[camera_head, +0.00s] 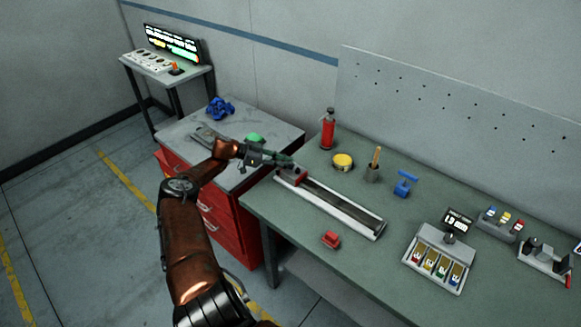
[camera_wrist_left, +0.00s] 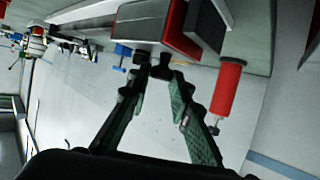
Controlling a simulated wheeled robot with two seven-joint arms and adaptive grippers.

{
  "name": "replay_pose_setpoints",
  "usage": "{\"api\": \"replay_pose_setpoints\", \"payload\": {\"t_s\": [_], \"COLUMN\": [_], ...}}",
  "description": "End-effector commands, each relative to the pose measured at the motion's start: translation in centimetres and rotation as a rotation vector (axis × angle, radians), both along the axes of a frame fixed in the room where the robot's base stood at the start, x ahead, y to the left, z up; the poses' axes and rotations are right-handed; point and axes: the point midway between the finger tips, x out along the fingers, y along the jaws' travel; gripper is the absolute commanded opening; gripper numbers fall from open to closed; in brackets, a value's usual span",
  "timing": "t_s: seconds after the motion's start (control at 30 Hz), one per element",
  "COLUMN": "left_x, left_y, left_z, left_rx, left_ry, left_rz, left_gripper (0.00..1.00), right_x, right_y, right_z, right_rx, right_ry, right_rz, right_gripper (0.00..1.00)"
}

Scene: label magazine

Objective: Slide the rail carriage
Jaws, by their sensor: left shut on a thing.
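The rail (camera_head: 345,208) is a long pale-edged track with a dark channel, lying across the green workbench. The rail carriage (camera_head: 293,176), a small block with red on it, sits at the rail's left end. In the left wrist view the carriage (camera_wrist_left: 140,22) is a grey block with a red side, close at the top. My left gripper (camera_head: 291,164) is at the carriage, partly covering it. In the left wrist view its fingertips (camera_wrist_left: 160,73) are close together at the carriage's edge, shut on a part of it that they mostly hide. My right gripper is not in view.
A red extinguisher-like cylinder (camera_head: 328,130), a yellow roll (camera_head: 342,162), a brush cup (camera_head: 373,172) and a blue clamp (camera_head: 404,184) stand behind the rail. A red block (camera_head: 331,239) lies in front. A switch box (camera_head: 438,256) stands to the right.

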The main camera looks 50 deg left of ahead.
Motion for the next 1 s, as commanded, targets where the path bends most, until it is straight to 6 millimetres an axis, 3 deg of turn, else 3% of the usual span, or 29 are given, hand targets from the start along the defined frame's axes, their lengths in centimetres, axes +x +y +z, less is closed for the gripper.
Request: {"api": "replay_pose_setpoints", "payload": {"t_s": [0.3, 0.33, 0.57, 0.87, 1.0], "left_x": [0.0, 0.0, 0.0, -0.1, -1.1], "left_y": [0.3, 0.3, 0.1, 0.1, 0.8], "left_z": [0.0, 0.0, 0.0, 0.0, 0.4], "left_rx": [0.003, 0.003, 0.002, 0.001, 0.002], "left_ry": [0.002, 0.002, 0.001, 0.002, 0.003], "left_rz": [0.006, 0.006, 0.003, 0.001, 0.003], "left_gripper": [0.00, 0.21, 0.37, 0.37, 0.37], "right_x": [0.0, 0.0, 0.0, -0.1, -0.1], "right_y": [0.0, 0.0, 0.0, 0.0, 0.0], "right_z": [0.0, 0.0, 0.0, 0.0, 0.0], "right_rx": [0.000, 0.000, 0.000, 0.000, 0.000], "right_ry": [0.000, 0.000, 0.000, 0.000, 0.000], "right_rz": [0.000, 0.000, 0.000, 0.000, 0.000], "right_gripper": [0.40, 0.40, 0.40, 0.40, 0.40]}}
